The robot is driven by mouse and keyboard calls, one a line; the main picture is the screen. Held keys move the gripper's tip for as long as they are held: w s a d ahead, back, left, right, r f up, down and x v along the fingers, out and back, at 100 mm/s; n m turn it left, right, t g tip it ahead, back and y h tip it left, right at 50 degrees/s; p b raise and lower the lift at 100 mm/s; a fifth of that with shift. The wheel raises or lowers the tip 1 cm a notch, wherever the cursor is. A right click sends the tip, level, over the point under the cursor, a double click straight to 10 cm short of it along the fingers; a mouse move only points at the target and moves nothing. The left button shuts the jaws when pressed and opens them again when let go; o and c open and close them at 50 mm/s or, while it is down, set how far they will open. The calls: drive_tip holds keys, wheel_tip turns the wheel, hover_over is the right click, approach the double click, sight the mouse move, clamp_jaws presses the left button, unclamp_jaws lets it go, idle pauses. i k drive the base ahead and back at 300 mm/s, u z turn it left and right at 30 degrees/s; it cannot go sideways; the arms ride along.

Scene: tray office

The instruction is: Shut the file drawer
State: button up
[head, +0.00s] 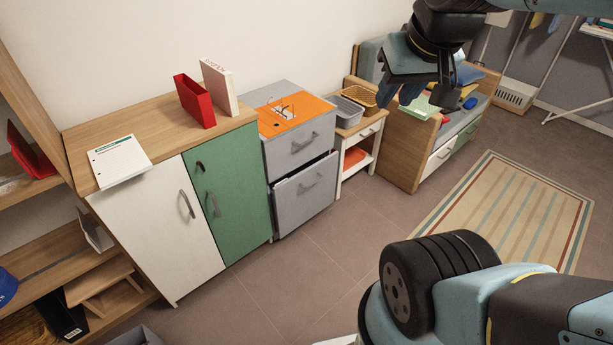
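The grey file cabinet (262,155) stands against the wall, right of the green-doored cupboard. Its lower drawer (300,207) is pulled out a little, with a dark gap above its front. Its upper drawer (312,133) looks closed. Each drawer has a grey bar handle; the lower handle (311,183) faces the room. My gripper (402,92) hangs at the upper right, pointing down in front of the bench, well apart from the drawer. It appears empty, but its dark fingers are seen at an angle and their opening is unclear.
A cupboard with a white door (150,235) and a green door (228,190) stands left of the cabinet. A small white side table (362,135) stands close on its right. A striped rug (520,205) lies to the right. The tiled floor (335,240) before the drawer is clear.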

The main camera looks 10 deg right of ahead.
sight(298, 198)
drive_tip(key=u, duration=0.65)
drive_tip(key=i, duration=0.75)
drive_tip(key=z, duration=0.3)
